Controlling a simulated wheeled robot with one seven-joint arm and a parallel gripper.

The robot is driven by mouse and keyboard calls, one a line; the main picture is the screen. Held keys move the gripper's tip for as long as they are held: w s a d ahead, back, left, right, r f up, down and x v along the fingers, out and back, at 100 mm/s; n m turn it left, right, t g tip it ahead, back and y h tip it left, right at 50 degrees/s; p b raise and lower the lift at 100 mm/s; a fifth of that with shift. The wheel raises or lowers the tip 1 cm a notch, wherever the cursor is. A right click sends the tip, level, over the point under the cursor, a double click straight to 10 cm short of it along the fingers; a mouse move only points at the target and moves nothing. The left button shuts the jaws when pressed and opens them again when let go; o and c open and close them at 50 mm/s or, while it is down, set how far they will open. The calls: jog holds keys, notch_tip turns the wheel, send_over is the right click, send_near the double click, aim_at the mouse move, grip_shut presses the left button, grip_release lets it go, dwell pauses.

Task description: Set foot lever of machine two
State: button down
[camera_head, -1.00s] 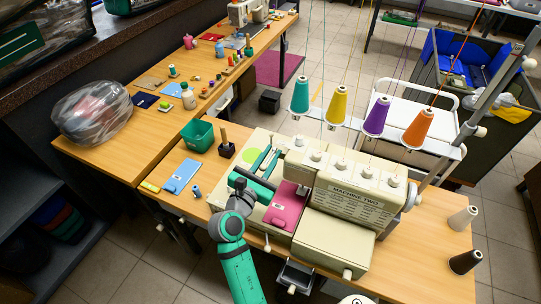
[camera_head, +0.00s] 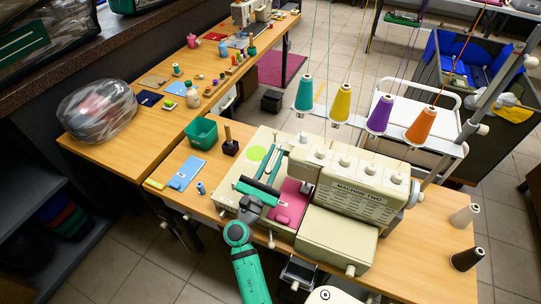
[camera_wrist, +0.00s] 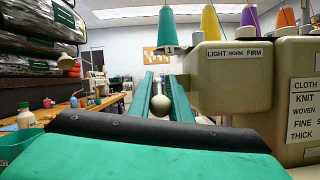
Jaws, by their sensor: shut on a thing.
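Machine two (camera_head: 352,190), a cream sewing machine with a "MACHINE TWO" label, stands on the wooden table. My gripper (camera_head: 272,155) reaches over its left side, beside the head. In the wrist view my two long green fingers (camera_wrist: 160,80) are shut around a thin lever with a round cream knob (camera_wrist: 160,104). The knob sits between the fingers, nearer the palm than the tips. The machine head with "LIGHT NORM FIRM" (camera_wrist: 234,54) is just right of the fingers. Whether this lever is the foot lever cannot be read. A pink cloth (camera_head: 291,204) lies on the machine bed.
Teal, yellow, purple and orange thread cones (camera_head: 379,115) stand behind the machine. A green bin (camera_head: 201,132), a blue cloth (camera_head: 187,172) and a wooden spindle block (camera_head: 229,146) are to the left.

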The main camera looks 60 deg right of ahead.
jog(key=shift+s+f, duration=0.1)
jog(key=shift+s, duration=0.05)
jog(key=c, duration=1.8)
grip_release()
jog(key=v, duration=1)
jog(key=shift+a+f, duration=0.3)
jog(key=shift+f, duration=0.05)
